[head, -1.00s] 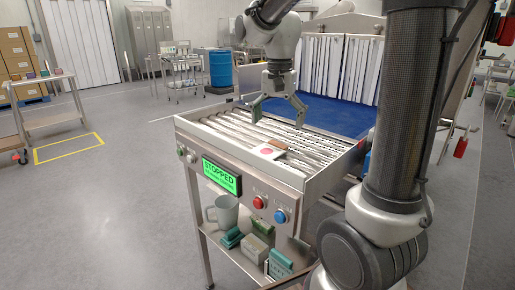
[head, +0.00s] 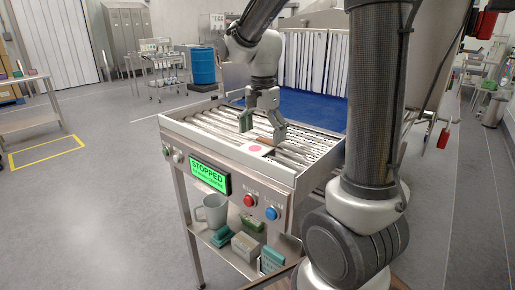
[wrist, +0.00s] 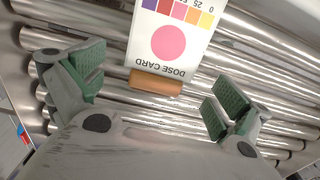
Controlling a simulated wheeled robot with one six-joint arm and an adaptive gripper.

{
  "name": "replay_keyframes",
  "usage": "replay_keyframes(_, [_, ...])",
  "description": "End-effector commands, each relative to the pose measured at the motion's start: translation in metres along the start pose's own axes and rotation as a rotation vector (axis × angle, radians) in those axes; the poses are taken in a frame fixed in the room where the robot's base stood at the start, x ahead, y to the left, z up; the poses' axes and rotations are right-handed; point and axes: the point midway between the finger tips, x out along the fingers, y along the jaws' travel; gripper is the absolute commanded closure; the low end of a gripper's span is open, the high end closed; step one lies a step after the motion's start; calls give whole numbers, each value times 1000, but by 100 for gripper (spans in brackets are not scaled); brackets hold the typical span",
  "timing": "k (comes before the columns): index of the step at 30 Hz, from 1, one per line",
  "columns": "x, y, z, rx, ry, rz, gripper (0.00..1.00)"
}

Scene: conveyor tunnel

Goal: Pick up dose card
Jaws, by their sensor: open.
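The dose card (wrist: 172,30) is white with a pink disc, a strip of coloured squares and the words "DOSE CARD". It lies on the conveyor rollers, and an orange-brown block (wrist: 156,82) is at its near edge in the wrist view. In the head view the card (head: 256,150) is near the front edge of the rollers. My gripper (head: 263,124) is open above the rollers, with its green-padded fingers apart. In the wrist view the fingers (wrist: 155,95) stand to either side of the block, with nothing between the pads that I can see gripped.
The roller conveyor (head: 215,120) has raised metal side rails and a front panel with a green "STOPPED" display (head: 209,176), a red button (head: 249,200) and a blue button (head: 271,213). A mug (head: 212,210) and several boxes sit on the shelf below. White strip curtains hang behind.

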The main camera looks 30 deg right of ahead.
Motion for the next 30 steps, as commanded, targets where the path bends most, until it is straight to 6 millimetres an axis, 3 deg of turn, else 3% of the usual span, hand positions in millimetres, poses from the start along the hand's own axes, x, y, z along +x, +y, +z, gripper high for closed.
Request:
replay_keyframes(3, [11,0,0,-1,-1,1,0])
replay_keyframes(10, [12,0,0,-1,0,-1,0])
replay_keyframes(19, [12,0,0,-1,0,-1,53])
replay_keyframes(30, [14,1,1,-1,-2,3,59])
